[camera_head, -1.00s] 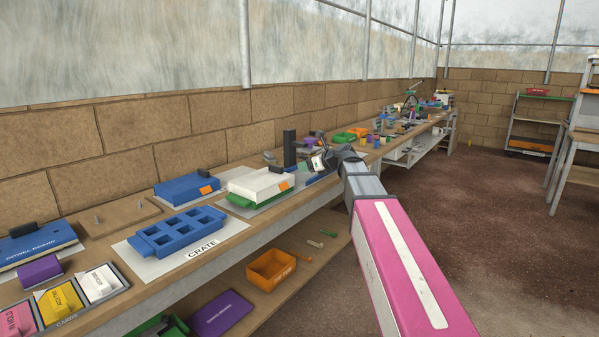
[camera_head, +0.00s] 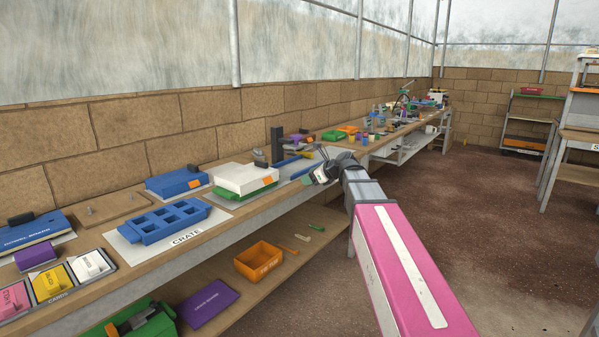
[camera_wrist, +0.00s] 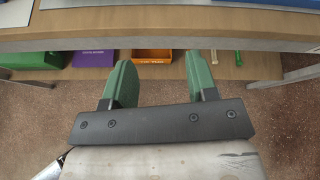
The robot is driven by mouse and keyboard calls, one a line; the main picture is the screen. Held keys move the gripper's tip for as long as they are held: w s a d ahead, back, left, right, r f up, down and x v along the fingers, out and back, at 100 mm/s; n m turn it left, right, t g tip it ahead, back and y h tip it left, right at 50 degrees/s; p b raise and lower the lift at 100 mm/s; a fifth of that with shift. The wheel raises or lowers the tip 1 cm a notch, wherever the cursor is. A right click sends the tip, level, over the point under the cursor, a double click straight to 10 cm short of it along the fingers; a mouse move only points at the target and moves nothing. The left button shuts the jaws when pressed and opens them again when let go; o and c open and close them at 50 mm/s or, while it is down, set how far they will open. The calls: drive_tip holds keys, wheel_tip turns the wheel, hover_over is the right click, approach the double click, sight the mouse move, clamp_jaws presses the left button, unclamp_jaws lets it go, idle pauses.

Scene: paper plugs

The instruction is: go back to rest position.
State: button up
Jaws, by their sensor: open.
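My gripper (camera_head: 316,171) is in front of the long workbench (camera_head: 228,232), near its front edge and to the right of the white-and-green box. In the wrist view my gripper (camera_wrist: 158,78) shows two green fingers spread wide apart with nothing between them. The fingers point at the bench's front edge and its lower shelf, apart from both. My pink and grey arm runs from the lower right to the gripper.
On the bench are a blue crate (camera_head: 164,222), a white-and-green box (camera_head: 243,178), a blue box (camera_head: 177,184) and a card tray (camera_head: 110,263). The lower shelf holds an orange bin (camera_head: 262,262) and a purple board (camera_head: 208,302). The brown floor (camera_head: 490,235) to the right is clear.

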drive_tip(key=s+d+f+n+g+h, duration=0.2)
drive_tip(key=s+d+f+n, duration=0.3)
drive_tip(key=f, duration=0.6)
drive_tip(key=s+d+f+n+g+h, duration=0.3)
drive_tip(key=s+d+f+n+h, duration=0.1)
drive_tip(key=s+f+n, duration=0.6)
drive_tip(key=s+d+f+n+g+h, duration=0.2)
drive_tip(key=s+d+f+n, duration=0.3)
drive_tip(key=s+f+n, duration=0.3)
drive_tip(key=s+f+h, duration=0.1)
drive_tip(key=s+f, duration=0.2)
drive_tip(key=f, duration=0.1)
drive_tip(key=shift+s+d+g+h, duration=0.2)
drive_tip(key=shift+d+g+h, duration=0.1)
drive_tip(key=shift+d+h, duration=0.1)
drive_tip(key=shift+a, duration=0.1)
